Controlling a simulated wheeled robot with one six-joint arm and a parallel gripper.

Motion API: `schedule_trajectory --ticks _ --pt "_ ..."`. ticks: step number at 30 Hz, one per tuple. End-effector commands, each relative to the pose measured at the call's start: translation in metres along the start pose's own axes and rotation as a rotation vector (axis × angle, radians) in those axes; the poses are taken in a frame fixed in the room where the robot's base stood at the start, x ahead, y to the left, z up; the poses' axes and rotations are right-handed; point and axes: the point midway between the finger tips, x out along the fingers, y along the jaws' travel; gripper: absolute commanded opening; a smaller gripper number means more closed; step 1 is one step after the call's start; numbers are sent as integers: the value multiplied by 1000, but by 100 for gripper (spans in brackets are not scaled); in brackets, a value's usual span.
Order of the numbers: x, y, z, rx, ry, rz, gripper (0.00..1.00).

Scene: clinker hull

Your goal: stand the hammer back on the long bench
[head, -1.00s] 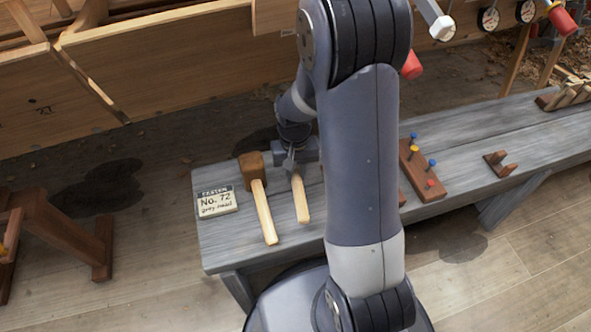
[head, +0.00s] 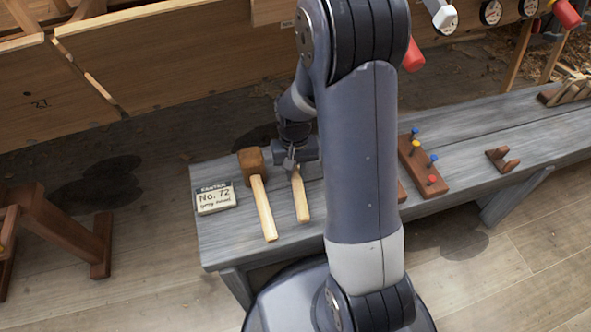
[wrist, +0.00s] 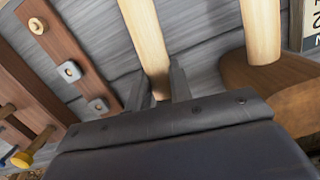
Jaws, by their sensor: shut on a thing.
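The hammer (head: 302,203) shows as a pale wooden handle over the left part of the long grey bench (head: 222,240), its free end toward the front edge. My gripper (head: 292,166) is at the back end of this handle and hides the hammer's head. In the wrist view the handle (wrist: 147,42) runs between the two fingers of my gripper (wrist: 160,88), which are shut on it. I cannot tell whether the hammer touches the bench top.
A wooden mallet (head: 251,161) lies close left of the hammer; it also shows in the wrist view (wrist: 262,75). A label card (head: 215,199) is left of it. A pegged rack (head: 422,165) and a small brown holder (head: 502,159) stand farther right.

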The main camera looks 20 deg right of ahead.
Motion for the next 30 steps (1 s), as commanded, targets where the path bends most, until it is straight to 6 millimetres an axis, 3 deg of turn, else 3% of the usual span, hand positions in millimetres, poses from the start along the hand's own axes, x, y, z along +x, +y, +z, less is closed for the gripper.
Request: schedule_trajectory --ticks 3,4,12,21,30 --pt "2 0 -1 0 1 0 0" --pt "2 0 -1 0 2 0 23" --pt "2 0 0 0 1 0 45" --pt "-1 0 0 0 -1 0 46" --pt "-35 0 4 0 1 0 46"
